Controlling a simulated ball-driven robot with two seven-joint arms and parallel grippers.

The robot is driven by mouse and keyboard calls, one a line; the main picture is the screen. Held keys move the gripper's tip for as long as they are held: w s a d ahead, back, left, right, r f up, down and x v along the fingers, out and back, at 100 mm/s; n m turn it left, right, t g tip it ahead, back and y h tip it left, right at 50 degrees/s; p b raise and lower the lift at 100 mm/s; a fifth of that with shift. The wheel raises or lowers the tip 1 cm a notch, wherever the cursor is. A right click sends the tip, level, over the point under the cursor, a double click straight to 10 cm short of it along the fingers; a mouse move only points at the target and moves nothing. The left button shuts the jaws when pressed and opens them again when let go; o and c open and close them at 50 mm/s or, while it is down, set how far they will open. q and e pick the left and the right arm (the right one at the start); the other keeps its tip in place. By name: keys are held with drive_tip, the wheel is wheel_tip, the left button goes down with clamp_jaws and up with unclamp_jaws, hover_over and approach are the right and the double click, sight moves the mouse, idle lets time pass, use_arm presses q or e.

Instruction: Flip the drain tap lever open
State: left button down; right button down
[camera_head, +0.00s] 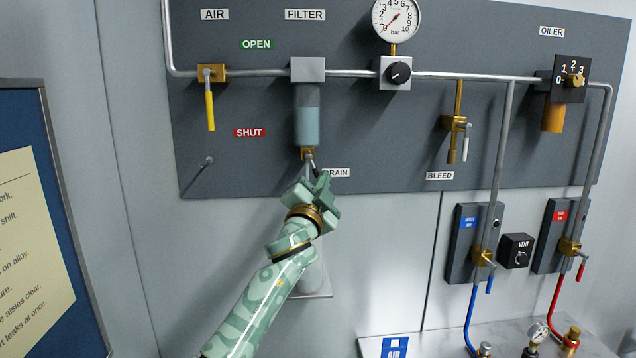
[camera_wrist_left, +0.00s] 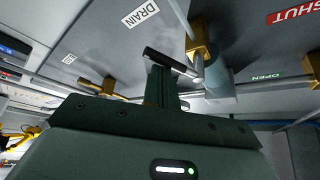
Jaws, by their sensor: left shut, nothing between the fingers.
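The drain tap (camera_head: 307,153) is a small brass body under the filter bowl, left of the DRAIN label (camera_head: 336,173). Its brass body (camera_wrist_left: 197,38) also shows in the left wrist view. The tap lever (camera_wrist_left: 170,60) has a dark grip on a metal stem and points left in that view. In the head view my gripper largely hides the lever. My left gripper (camera_head: 316,180) is just below the tap, shut and empty. In the left wrist view its fingertips (camera_wrist_left: 162,80) are right at the lever's dark grip; I cannot tell whether they touch. My right gripper is in neither view.
The filter bowl (camera_head: 307,115) hangs above the tap. A yellow-handled AIR valve (camera_head: 210,108) is to the left, and a bleed valve (camera_head: 454,124) to the right. A grey panel (camera_head: 385,150) backs them.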

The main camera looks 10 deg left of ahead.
use_arm(q)
drive_tip(key=shift+s+a+f+p, duration=0.1)
drive_tip(key=shift+a+f+p, duration=0.35)
drive_tip(key=shift+a, duration=0.5)
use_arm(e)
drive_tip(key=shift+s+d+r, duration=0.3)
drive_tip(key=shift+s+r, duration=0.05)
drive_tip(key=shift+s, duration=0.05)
use_arm(q)
drive_tip(key=shift+f, duration=0.1)
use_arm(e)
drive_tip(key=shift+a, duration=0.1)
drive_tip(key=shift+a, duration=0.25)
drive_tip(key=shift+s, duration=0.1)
